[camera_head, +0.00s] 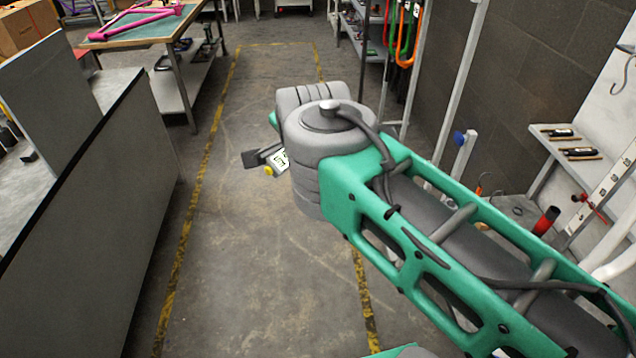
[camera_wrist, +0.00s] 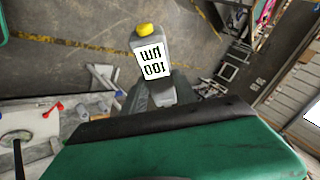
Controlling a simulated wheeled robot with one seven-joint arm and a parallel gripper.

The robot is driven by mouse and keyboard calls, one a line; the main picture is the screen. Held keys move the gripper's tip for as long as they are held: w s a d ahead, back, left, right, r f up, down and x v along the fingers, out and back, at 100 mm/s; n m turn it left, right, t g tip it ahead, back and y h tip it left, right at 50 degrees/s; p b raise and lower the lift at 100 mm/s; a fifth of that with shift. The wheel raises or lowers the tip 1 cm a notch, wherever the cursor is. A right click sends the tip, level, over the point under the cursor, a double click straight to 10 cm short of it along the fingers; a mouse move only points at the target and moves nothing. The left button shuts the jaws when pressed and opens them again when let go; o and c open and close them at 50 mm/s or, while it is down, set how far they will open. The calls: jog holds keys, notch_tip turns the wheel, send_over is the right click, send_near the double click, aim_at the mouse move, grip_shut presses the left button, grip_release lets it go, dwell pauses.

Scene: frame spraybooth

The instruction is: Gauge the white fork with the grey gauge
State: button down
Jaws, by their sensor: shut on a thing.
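The grey gauge (camera_wrist: 150,57) is held in my gripper (camera_wrist: 158,92). Its white label with black print and its yellow tip show in the wrist view. In the head view, part of the gauge (camera_head: 281,160) shows left of my wrist, out over the open floor. Most of my gripper is hidden behind my arm there. A white curved tube (camera_head: 613,258) is cut off at the right edge of the head view; I cannot tell whether it is the white fork. The gauge touches nothing outside my gripper that I can see.
A bench with a pink frame (camera_head: 140,22) stands at the back left. A grey partition (camera_head: 90,190) runs along the left. A rack holds curved green and orange pieces (camera_head: 405,35). A shelf with dark tools (camera_head: 572,150) is at the right. Yellow-lined floor (camera_head: 255,260) is clear.

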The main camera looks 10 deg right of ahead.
jog(key=s+r+m+t+y+p, duration=0.1)
jog(key=s+r+m, duration=0.3)
jog(key=r+m, duration=0.7)
jog(key=s+r+m+t+y+p, duration=0.1)
jog(key=s+r+m, duration=0.4)
jog(key=r+m, duration=0.6)
notch_tip(320, 180, up, 2)
jog(key=shift+s+a+r+t+y+p, duration=0.15)
jog(key=shift+a+r+t+y+p, duration=0.15)
jog(key=shift+t+p, duration=0.55)
jog(key=shift+f, duration=0.15)
